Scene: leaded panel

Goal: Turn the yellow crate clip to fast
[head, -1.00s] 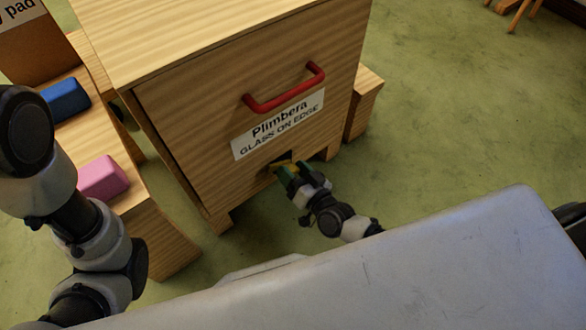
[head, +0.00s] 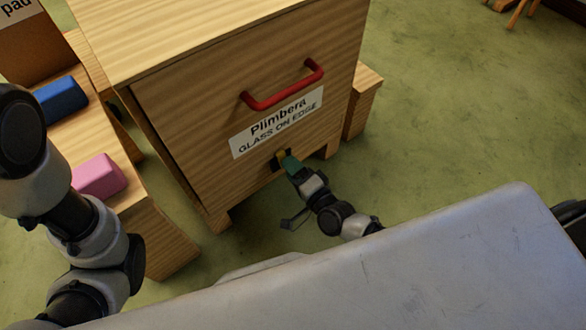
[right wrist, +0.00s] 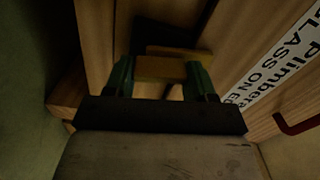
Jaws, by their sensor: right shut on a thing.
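The yellow clip (head: 281,155) sits low on the front of the wooden crate (head: 200,130), below the label, against a dark recess. My right gripper (head: 285,159) is shut on the clip, with its green fingers at the crate front. In the right wrist view the clip (right wrist: 165,68) lies as a yellow bar between the two green fingers (right wrist: 163,76), in front of the dark recess. In the head view the clip looks close to upright, partly hidden by the fingers. My left arm shows at the left, but its gripper is out of view.
A pink block (head: 98,175) and a blue block (head: 62,100) lie on wood at the left.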

